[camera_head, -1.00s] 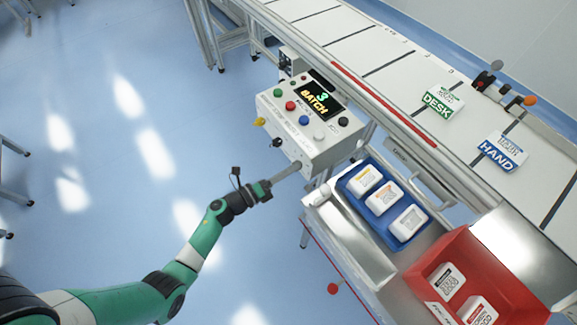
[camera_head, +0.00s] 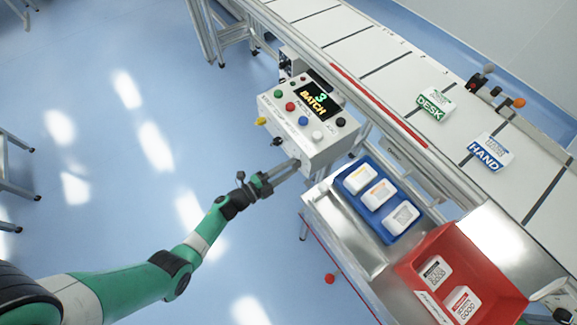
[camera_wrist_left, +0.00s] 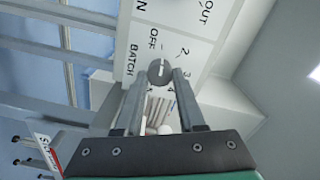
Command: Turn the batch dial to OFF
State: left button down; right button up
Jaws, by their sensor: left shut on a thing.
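The batch dial (camera_wrist_left: 159,72) is a small grey round knob with a white line, on the white panel of the control box (camera_wrist_left: 203,38). Printed marks OFF, 2, 3 and 4 and the word BATCH surround it. I cannot tell which mark the line points to. My left gripper (camera_wrist_left: 166,76) is shut on the dial, one finger on each side. In the head view my left gripper (camera_head: 295,166) reaches the lower front face of the control box (camera_head: 318,152); the dial is hidden there. The box's display (camera_head: 314,100) reads 3 BATCH. My right gripper is not in view.
Coloured buttons cover the box top, with a yellow knob (camera_head: 261,121) and black knob (camera_head: 279,142) on its side. Right of it are a blue tray (camera_head: 368,224) and red bin (camera_head: 408,262) holding white packs. A conveyor (camera_head: 405,78) runs behind.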

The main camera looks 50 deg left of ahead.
pick_arm(q)
jog(key=shift+n, duration=0.6)
jog(key=c, duration=0.5)
grip_release()
jog(key=s+a+p, duration=0.1)
jog(key=s+p, duration=0.2)
jog(key=s, duration=0.8)
jog(key=shift+s+a+p, duration=0.25)
jog(key=shift+s+p, duration=0.05)
jog(key=shift+p, duration=0.05)
